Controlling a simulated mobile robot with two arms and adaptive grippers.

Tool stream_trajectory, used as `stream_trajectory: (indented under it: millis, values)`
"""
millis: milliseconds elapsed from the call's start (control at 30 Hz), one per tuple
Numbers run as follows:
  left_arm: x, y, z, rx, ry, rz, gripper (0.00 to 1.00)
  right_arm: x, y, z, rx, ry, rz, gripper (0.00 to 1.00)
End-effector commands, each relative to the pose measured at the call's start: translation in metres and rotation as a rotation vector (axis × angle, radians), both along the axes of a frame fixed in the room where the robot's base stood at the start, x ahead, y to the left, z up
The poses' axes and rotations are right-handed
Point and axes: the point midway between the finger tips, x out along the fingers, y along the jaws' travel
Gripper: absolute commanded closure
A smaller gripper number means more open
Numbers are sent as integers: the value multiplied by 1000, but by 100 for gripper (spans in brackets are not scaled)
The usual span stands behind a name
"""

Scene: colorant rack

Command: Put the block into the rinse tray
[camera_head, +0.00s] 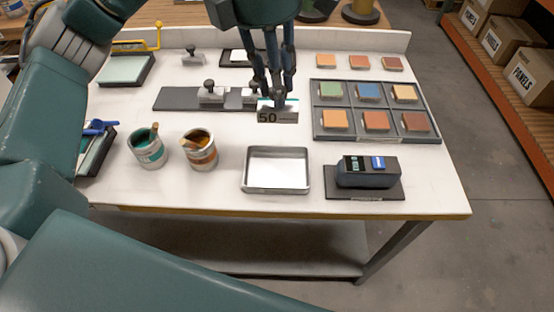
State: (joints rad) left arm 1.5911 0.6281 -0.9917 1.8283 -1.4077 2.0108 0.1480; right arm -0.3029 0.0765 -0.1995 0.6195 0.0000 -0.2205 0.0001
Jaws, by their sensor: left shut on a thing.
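My left gripper (279,97) comes down from the top centre, its fingers closed at the top of a dark block marked "50" (278,117). The block has a pale upper part with a teal edge, partly covered by the fingers. It is behind the tray in the picture; I cannot tell whether it touches the table. The rinse tray (276,190) is a shallow grey metal tray with a pale inside, near the table's front edge. No block shows in it. My right gripper is not in view.
Two paint cans (147,152) (201,155) stand left of the tray, and a dark device (367,172) stands right of it. A rack of coloured tiles (374,137) is at the right. A dark plate (178,99) with knobbed pieces lies behind. White table is clear between block and tray.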

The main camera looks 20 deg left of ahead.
Motion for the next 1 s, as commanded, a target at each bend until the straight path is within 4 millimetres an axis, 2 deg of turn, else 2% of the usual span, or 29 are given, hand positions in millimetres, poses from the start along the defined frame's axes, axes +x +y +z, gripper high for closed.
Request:
stream_trajectory:
  millis: [100, 400, 500, 667, 900, 1000]
  values:
    - [-2, 1, -33, 0, 7, -2, 100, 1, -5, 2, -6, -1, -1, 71]
    - [-1, 1, -106, 0, 4, 0, 100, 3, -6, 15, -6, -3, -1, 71]
    - [-1, 1, -122, 0, 2, -1, 100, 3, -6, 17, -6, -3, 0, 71]
    - [0, 1, -134, -1, -1, -2, 100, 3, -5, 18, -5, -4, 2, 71]
    - [-1, 1, -167, 0, 3, -1, 100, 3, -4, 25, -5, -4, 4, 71]
    - [0, 1, -175, -1, 0, -3, 100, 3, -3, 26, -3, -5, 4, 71]
